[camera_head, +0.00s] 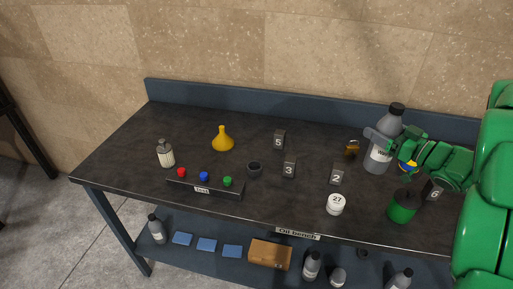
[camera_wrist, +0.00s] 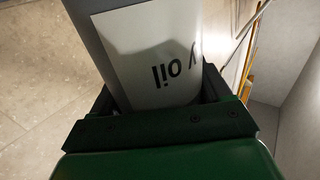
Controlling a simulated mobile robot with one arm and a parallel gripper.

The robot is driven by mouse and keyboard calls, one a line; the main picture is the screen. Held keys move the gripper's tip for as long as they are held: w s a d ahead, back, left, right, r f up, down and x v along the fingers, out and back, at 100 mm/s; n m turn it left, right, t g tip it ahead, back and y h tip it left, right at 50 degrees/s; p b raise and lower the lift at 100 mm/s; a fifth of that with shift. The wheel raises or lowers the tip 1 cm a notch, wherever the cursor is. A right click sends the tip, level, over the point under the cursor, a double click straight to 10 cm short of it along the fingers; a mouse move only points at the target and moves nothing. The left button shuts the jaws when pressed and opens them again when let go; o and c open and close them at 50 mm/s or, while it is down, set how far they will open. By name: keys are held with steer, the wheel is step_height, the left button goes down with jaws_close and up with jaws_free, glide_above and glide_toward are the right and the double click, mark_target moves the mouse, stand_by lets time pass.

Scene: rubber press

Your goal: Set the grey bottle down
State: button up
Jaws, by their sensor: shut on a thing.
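The grey bottle (camera_head: 386,128) has a black cap and a white label and stands upright at the right back of the dark bench (camera_head: 130,150). My gripper (camera_head: 378,142) is shut around its body, coming from the right. I cannot tell whether the bottle's base touches the bench top. In the wrist view the grey bottle (camera_wrist: 87,30) fills the space between the fingers of my gripper (camera_wrist: 155,105), and its label shows "y oil" upside down.
A brass padlock (camera_head: 351,149), number block 2 (camera_head: 336,176) and a white tub (camera_head: 336,204) stand left of the bottle. A green can (camera_head: 402,206) and block 6 (camera_head: 433,190) stand in front. A yellow funnel (camera_head: 222,139) is farther left. The bench's left back is clear.

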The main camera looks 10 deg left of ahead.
steer(key=w+a+n+g+y, duration=0.2)
steer(key=a+n+g, duration=0.15)
steer(key=a, duration=3.25)
steer(key=w+a+f, duration=0.6)
steer(key=w+f, duration=0.6)
steer(key=shift+f, duration=0.3)
steer(key=shift+f+m+g, duration=0.1)
steer(key=shift+m+g, duration=0.15)
steer(key=o, duration=1.5)
